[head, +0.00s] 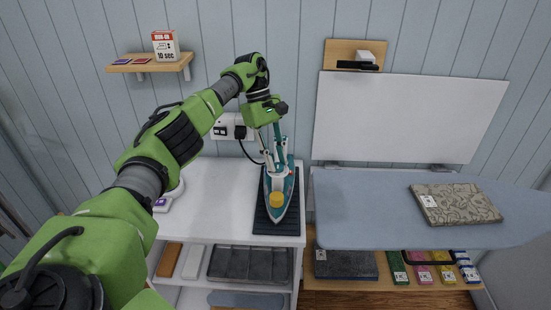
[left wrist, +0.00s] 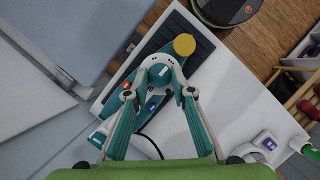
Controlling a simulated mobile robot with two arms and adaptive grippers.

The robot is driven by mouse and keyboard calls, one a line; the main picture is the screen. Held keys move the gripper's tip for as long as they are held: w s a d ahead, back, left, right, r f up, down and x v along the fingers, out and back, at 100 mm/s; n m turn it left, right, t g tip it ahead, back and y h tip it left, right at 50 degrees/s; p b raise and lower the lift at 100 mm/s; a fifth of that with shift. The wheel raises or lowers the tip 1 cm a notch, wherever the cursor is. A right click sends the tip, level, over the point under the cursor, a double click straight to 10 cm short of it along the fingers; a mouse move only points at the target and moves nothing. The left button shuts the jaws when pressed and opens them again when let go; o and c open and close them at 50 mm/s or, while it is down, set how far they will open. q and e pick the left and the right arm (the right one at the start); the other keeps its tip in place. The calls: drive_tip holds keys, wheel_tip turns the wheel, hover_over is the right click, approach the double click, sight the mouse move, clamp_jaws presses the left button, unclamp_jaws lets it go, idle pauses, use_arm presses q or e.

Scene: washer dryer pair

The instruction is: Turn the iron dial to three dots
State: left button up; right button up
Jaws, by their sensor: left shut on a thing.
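The teal and white iron (head: 279,207) lies on a dark ribbed mat (head: 291,228) on the white cabinet top, its tip toward the front. It also shows in the left wrist view (left wrist: 137,88). A yellow round cap (left wrist: 184,45) sits on its front part. My left gripper (head: 275,168) reaches down over the iron from behind. The dots are too small to read. My right gripper is not in view.
A blue-grey ironing board (head: 370,210) with a folded patterned cloth (head: 456,203) stands to the right. A wall socket (head: 221,131) with the black cord is behind the iron. Shelves below hold trays and coloured packs (head: 423,274). A small wall shelf (head: 150,64) carries a "10 sec" box.

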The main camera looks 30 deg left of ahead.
use_arm(q)
drive_tip(key=o, duration=1.1)
drive_tip(key=shift+o, duration=0.2)
wheel_tip(320, 180, up, 10)
